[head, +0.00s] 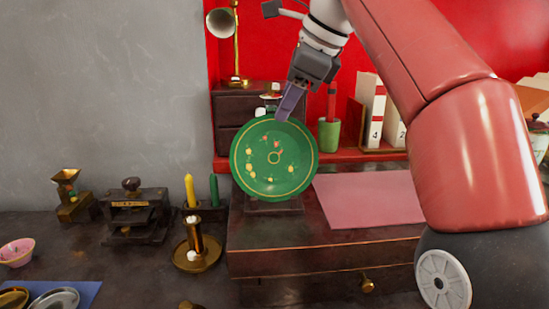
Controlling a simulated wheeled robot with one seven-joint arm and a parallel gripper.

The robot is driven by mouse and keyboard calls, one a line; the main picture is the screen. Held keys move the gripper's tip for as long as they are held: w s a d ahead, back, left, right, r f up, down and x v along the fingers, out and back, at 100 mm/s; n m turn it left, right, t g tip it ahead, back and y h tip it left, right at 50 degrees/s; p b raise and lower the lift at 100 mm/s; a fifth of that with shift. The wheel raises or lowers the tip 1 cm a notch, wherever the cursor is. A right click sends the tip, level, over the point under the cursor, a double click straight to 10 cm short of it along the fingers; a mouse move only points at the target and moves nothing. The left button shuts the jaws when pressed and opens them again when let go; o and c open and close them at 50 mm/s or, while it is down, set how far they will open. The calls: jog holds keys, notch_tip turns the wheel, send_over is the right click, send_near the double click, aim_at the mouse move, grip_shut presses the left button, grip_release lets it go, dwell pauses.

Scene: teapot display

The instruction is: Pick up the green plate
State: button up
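The green plate (274,170) stands upright with its decorated face toward me, showing a yellow ring and small flower-like marks. It is in front of a dark drawer unit, above the dark wooden cabinet top. A dark piece shows below its lower rim, perhaps a stand. My gripper (285,114) points down at the plate's upper right rim, and its fingertips overlap the rim in the picture. The fingers are seen nearly edge-on, so I cannot tell whether they touch or grip the rim.
A pink sheet (369,199) lies right of the plate. A green cup (329,135) and white binders (371,109) stand behind on the red shelf. A brass lamp (222,23) rises behind. Yellow (190,190) and green (214,190) candles and a brass candlestick (196,246) stand left.

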aim_at(281, 154)
jog(key=shift+x, duration=1.65)
jog(key=shift+w, duration=0.1)
grip_shut()
jog(key=shift+d, duration=0.1)
